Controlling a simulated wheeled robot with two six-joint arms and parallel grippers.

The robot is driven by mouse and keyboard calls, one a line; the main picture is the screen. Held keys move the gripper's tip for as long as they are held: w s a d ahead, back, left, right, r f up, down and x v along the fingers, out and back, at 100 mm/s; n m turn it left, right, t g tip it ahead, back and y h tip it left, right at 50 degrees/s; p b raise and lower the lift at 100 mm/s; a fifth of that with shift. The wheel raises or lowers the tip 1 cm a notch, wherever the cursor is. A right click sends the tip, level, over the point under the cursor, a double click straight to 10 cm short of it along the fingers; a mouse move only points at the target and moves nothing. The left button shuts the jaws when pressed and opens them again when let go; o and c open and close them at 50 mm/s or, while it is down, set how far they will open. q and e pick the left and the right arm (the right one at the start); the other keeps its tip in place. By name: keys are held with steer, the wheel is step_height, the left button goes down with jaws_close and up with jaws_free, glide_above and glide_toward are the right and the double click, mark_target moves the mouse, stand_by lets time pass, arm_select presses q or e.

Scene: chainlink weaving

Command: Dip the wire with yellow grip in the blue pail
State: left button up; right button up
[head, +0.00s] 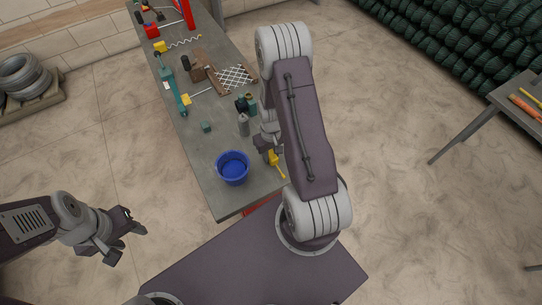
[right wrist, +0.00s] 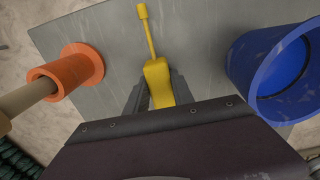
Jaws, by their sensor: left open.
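The blue pail (head: 232,168) stands upright on the near end of the grey table and holds blue liquid or has a blue inside. It also shows at the right of the right wrist view (right wrist: 272,75). My right gripper (head: 268,149) is just right of the pail. A yellow grip with a thin yellow stem (right wrist: 157,80) lies between its fingers, which look closed on it. The stem points away from my wrist, outside the pail. A wavy wire with a yellow grip (head: 160,46) lies at the table's far end.
A grey bottle (head: 243,125) and a dark green item (head: 246,103) stand behind the pail. A small green cube (head: 206,127) and a wire mesh (head: 236,77) lie farther back. An orange-collared handle (right wrist: 66,72) is left in the right wrist view.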

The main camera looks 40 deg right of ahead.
mark_target(271, 153)
jaws_close()
step_height(271, 153, up, 10)
steer(key=shift+p, duration=0.55)
